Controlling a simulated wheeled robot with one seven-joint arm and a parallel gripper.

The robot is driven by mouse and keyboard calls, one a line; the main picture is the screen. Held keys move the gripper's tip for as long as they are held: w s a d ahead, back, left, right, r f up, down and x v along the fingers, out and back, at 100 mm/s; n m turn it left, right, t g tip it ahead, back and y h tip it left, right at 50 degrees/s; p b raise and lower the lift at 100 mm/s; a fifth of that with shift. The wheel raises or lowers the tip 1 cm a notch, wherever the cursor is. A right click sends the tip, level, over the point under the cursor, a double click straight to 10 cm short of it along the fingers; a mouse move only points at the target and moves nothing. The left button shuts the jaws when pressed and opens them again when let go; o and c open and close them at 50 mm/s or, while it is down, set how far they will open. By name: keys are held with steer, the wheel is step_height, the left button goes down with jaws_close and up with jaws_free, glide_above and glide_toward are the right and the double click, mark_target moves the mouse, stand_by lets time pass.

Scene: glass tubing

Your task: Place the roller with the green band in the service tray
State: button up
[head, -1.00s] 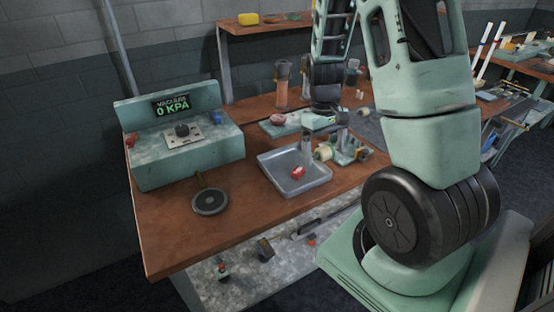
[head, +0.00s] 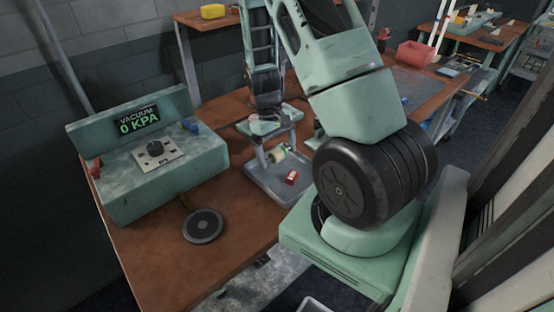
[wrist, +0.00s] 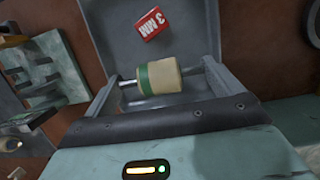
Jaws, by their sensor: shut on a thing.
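The roller with the green band (wrist: 158,78) is a cream cylinder with a green band near one end and a metal pin sticking out. My gripper (wrist: 163,80) is shut on it lengthwise, one finger at each end. The service tray (wrist: 105,22) is grey and lies beneath the roller in the wrist view. In the head view the roller (head: 277,153) hangs between the fingers of my gripper (head: 277,151), above the tray (head: 283,200). Whether it touches the tray floor is hard to tell.
A red block marked 3 MM (wrist: 149,23) lies in the tray, close to the roller; it also shows in the head view (head: 291,177). A green vacuum unit (head: 160,170) and a dark round disc (head: 203,226) stand to the left. Bare bench lies between disc and tray.

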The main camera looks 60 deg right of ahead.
mark_target(277, 161)
steer(key=shift+f, duration=1.85)
steer(key=shift+f, duration=0.2)
steer(key=o, duration=0.7)
steer(key=a+b+v, duration=0.1)
steer(key=v, duration=1.1)
steer(key=w+a+r+n, duration=0.2)
steer(key=a+r, duration=0.1)
steer(key=a, duration=0.5)
steer(key=s+a+r+n+t, duration=0.1)
steer(key=s+a+r+n, duration=0.15)
steer(key=a, duration=1.25)
steer(key=s+a+r+n+t, duration=0.1)
steer(key=s+a+r+n, duration=0.1)
steer(key=s+a, duration=0.5)
steer(key=s+a+r+n, duration=0.1)
steer(key=s+a+n, duration=0.3)
steer(key=s+a, duration=0.2)
steer(key=shift+s+a+r+t, duration=0.4)
steer(key=shift+a, duration=0.05)
